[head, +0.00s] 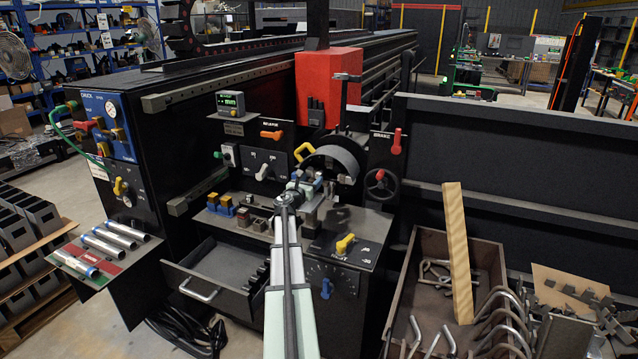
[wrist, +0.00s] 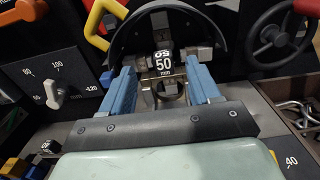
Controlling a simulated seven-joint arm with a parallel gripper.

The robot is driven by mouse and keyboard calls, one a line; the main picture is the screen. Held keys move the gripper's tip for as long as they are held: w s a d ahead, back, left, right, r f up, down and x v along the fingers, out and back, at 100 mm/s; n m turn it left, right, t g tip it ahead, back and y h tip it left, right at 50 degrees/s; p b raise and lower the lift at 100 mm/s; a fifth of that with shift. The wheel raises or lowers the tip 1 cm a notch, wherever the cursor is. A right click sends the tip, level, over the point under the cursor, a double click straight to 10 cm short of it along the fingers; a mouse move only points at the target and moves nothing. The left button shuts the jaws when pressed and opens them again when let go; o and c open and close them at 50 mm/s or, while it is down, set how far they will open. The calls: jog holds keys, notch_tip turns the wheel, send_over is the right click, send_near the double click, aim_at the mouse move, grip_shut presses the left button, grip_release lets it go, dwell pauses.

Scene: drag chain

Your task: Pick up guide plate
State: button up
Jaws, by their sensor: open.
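My gripper (head: 300,189) is over the machine's work ledge, in front of the curved dark guard. In the wrist view, its two blue fingers (wrist: 161,73) are spread apart. In the head view my arm and gripper hide most of this spot.
The curved guard (wrist: 165,22) arches behind the fingers. A black handwheel (head: 381,184) stands to the right and a yellow knob (head: 345,243) in front right. Small blocks (head: 243,216) sit left of my gripper. An open drawer (head: 222,272) juts out below; a bin of metal hooks (head: 400,290) is at right.

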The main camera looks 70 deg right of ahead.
aim_at(318, 175)
jog(key=shift+s+d+f, duration=0.1)
jog(key=shift+d+f, duration=0.05)
jog(key=shift+d, duration=1.85)
jog(key=shift+s+d+f, duration=0.1)
jog(key=shift+d+f, duration=0.05)
jog(key=shift+d, duration=1.8)
grip_shut()
